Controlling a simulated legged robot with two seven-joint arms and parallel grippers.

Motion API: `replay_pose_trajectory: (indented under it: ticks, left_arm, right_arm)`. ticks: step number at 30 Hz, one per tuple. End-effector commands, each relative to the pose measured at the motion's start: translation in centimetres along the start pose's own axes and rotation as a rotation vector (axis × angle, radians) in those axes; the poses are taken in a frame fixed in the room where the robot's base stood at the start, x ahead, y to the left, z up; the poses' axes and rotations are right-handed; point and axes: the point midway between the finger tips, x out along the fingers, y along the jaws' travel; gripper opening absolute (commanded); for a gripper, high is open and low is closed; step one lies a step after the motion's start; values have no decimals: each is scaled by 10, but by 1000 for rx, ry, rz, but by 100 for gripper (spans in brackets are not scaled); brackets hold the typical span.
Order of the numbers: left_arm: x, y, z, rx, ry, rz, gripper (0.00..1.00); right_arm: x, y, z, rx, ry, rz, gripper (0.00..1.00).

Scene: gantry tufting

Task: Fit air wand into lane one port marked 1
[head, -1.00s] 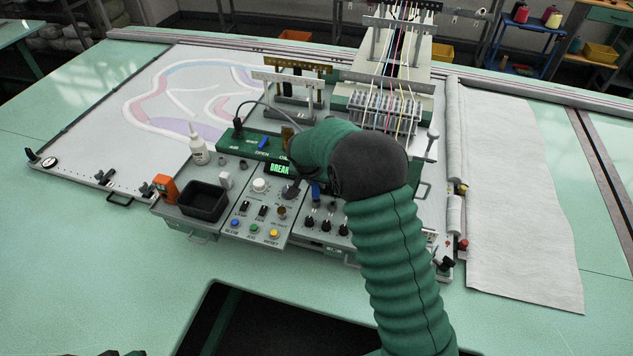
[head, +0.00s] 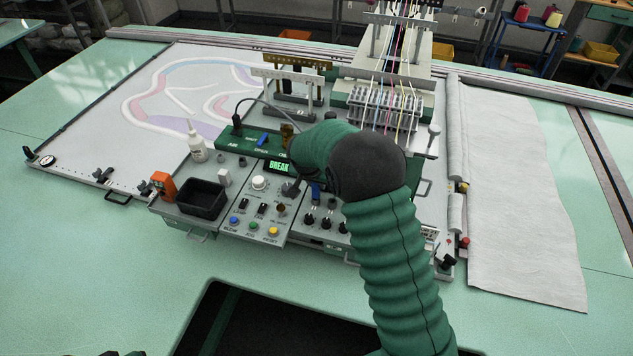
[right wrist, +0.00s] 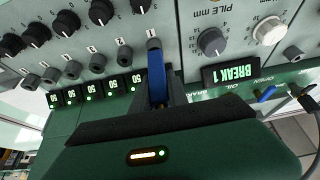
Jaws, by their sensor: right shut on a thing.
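My right gripper (right wrist: 160,98) is shut on the blue air wand (right wrist: 156,75), which stands between its dark fingers. In the right wrist view the far end of the wand meets the grey port marked 1 (right wrist: 153,44). I cannot tell how deep it sits, or whether it only touches. In the head view a small part of the blue wand (head: 316,190) shows below my green right wrist, which hides the fingers. Further numbered ports, such as port 2 (right wrist: 124,54), run in a row to the left in the wrist view. Only dark slivers, possibly my left gripper, show at the bottom left edge.
A lit BREAK 1 display (right wrist: 231,73) and a grey knob (right wrist: 212,40) are close beside the wand. Black knobs (right wrist: 66,22) line the panel. A black tray (head: 203,200) and white bottle (head: 196,143) stand left. The table's front left is clear.

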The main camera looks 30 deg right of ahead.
Motion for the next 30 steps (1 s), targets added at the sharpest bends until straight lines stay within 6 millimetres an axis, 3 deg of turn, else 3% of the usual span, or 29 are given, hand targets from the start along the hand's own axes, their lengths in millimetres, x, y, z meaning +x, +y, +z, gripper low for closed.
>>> replay_pose_trajectory:
  ticks: [2,3,9,20,23,30]
  left_arm:
    - [2,0,1,0,0,0,36]
    - [2,0,1,0,0,0,36]
    - [2,0,0,0,0,0,36]
    - [4,0,1,0,0,0,36]
    - [10,0,2,0,0,0,36]
    - [26,0,6,0,0,0,36]
  right_arm:
    - [2,0,1,0,0,0,0]
    - [2,0,1,0,0,0,21]
    - [2,0,1,0,0,0,45]
    - [-4,-1,0,0,2,-2,45]
    - [-20,-2,1,0,3,-4,45]
    - [-88,-1,2,0,4,-6,45]
